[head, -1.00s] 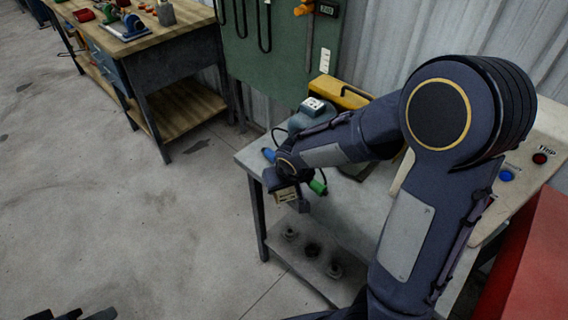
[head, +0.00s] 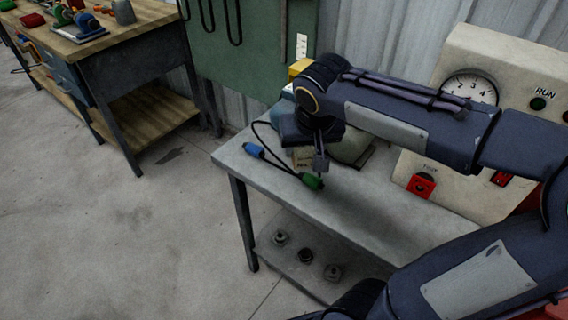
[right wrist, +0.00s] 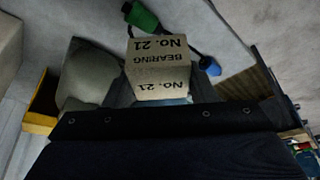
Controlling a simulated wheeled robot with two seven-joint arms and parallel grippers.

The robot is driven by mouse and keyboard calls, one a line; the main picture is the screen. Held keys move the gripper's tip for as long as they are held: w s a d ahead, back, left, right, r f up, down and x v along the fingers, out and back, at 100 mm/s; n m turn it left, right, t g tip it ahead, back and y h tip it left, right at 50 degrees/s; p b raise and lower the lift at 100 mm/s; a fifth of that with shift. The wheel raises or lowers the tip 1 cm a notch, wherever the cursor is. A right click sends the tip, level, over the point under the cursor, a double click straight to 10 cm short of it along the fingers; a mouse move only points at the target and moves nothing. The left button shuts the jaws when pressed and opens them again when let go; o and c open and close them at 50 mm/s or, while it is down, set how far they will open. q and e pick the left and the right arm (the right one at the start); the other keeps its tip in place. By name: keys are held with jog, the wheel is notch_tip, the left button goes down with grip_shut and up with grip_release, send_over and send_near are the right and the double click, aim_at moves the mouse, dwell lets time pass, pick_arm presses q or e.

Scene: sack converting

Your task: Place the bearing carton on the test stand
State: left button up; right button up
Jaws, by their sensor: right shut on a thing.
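The bearing carton is a small tan box (head: 302,158), largely hidden by my gripper in the head view. In the right wrist view the carton (right wrist: 160,70) shows "BEARING No. 21" upside down on its faces. My right gripper (head: 312,152) is shut on it, with a finger on each side. It is over the left back part of a grey metal table (head: 390,208), which I take for the test stand. I cannot tell whether the carton touches the top. My left gripper is not in view.
A black cable with a blue plug (head: 253,150) and a green plug (head: 312,182) lies close to the carton. A grey rounded object (head: 352,148) sits behind the gripper. A control panel (head: 515,105) with a gauge stands at the right. The table's front middle is clear.

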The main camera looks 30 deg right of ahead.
jog(key=w+f, duration=0.4)
jog(key=w+a+f+b, duration=0.1)
jog(key=w+f, duration=0.1)
jog(key=shift+w+f, duration=0.1)
jog(key=shift+w, duration=0.05)
jog(key=shift+s+a+b+x, duration=0.15)
jog(key=shift+b+x, duration=0.05)
jog(key=shift+x, duration=0.7)
jog(key=shift+s+a+b+x, duration=0.1)
jog(key=shift+s+b+x, duration=0.05)
jog(key=shift+x, duration=0.7)
jog(key=shift+f, duration=0.25)
jog(key=shift+f, duration=0.15)
jog(key=o, duration=1.1)
jog(key=shift+c, duration=0.2)
